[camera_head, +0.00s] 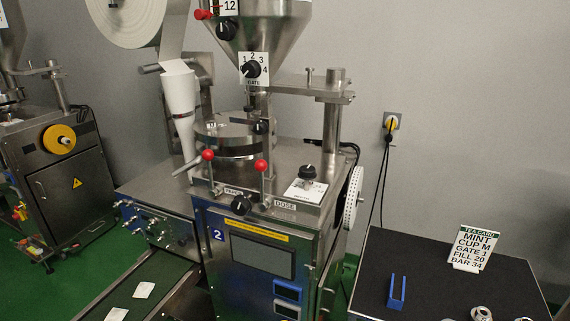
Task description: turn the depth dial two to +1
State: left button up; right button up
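The packing machine marked 2 (263,258) stands in the middle. No label reading depth is legible, so I cannot tell for sure which knob is the depth dial. A black knob (307,172) sits on a white scale plate (305,190) on the machine's top at the right; its marks are too small to read. Another black knob (241,205) is on the front edge, left of the DOSE label (285,205). A black GATE dial (251,69) has numbers around it on the hopper neck. Neither of my grippers is in view.
Two red-balled levers (208,155) (261,165) rise near the machine's front. A dark table (420,262) at right holds a tea card (474,248), a blue holder (396,291) and small metal parts. A conveyor with teabags (144,290) runs at lower left. Another machine stands far left.

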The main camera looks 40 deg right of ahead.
aim_at(308, 172)
jog(key=z, duration=1.55)
